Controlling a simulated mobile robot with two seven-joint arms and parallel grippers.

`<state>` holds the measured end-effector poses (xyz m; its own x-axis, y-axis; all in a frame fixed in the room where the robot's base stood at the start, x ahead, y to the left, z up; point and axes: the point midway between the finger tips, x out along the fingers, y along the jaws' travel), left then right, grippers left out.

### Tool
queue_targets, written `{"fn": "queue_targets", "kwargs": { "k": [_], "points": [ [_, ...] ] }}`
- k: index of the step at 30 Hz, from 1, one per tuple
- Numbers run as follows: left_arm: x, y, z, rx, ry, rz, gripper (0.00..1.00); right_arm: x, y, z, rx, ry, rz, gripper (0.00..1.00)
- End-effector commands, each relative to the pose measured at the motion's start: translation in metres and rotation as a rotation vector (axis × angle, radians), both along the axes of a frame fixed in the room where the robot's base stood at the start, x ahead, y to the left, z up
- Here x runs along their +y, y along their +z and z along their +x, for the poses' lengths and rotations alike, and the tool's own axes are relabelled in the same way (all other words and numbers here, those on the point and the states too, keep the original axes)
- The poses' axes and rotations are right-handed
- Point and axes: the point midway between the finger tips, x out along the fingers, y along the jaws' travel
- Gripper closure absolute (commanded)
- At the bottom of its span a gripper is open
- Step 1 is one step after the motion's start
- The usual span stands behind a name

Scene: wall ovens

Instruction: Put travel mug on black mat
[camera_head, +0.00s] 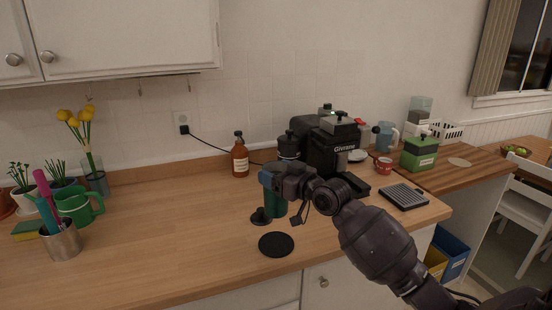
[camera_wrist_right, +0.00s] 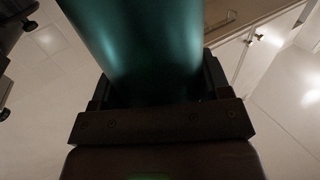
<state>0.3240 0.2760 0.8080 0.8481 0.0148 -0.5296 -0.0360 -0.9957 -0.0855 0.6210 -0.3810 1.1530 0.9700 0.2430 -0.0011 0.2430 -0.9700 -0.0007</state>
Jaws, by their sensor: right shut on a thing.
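The travel mug is a dark teal cylinder (camera_head: 274,204), upright and partly hidden by my right gripper in the head view. It fills the upper middle of the right wrist view (camera_wrist_right: 145,45). My right gripper (camera_head: 276,184) is shut on the mug's upper part. The round black mat (camera_head: 276,244) lies flat on the wooden counter, nearer the front edge than the mug and bare. I cannot tell whether the mug's bottom touches the counter. My left gripper is not in view.
A small black round item (camera_head: 260,217) stands just left of the mug. A black coffee machine (camera_head: 318,150), a brown bottle (camera_head: 240,158) and a dark grinder-like canister (camera_head: 288,147) stand behind. A grey-black tray (camera_head: 404,196) lies right. The counter left of the mat is clear.

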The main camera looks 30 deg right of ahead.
Motion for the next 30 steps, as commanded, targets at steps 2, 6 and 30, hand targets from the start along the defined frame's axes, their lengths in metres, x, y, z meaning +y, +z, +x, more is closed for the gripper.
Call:
{"fn": "queue_targets", "kwargs": {
  "k": [2, 6, 30],
  "points": [
    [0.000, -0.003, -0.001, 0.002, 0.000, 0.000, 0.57, 0.000, -0.015, 0.000, 0.000, -0.001, 0.001, 1.00],
    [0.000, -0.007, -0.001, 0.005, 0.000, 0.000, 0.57, 0.000, -0.040, 0.000, 0.001, 0.000, 0.001, 1.00],
    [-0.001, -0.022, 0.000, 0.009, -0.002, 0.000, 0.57, 0.000, -0.109, 0.000, -0.001, 0.000, 0.000, 1.00]
  ]
}}
